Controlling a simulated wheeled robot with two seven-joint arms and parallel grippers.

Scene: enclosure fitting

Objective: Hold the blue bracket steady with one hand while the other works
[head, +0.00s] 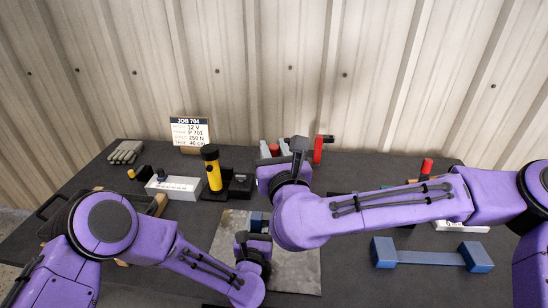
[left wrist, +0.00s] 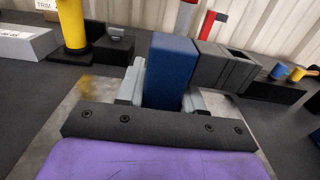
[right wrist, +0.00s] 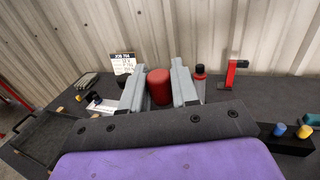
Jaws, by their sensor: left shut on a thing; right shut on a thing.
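My left gripper (head: 254,232) is low at the middle of the table, over a grey mat. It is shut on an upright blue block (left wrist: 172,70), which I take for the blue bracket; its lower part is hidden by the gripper. My right gripper (head: 274,150) is farther back and higher. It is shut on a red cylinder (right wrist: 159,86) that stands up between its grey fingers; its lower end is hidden. A blue bar with a block at each end (head: 432,257) lies apart on the right of the table.
A dark grey slotted block (left wrist: 222,66) is beside the held blue block. A yellow-and-black torch-like cylinder (head: 213,172), a white box (head: 175,188) and a job card (head: 190,133) are at the back left. A red clamp-like piece (right wrist: 233,73) stands at the back.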

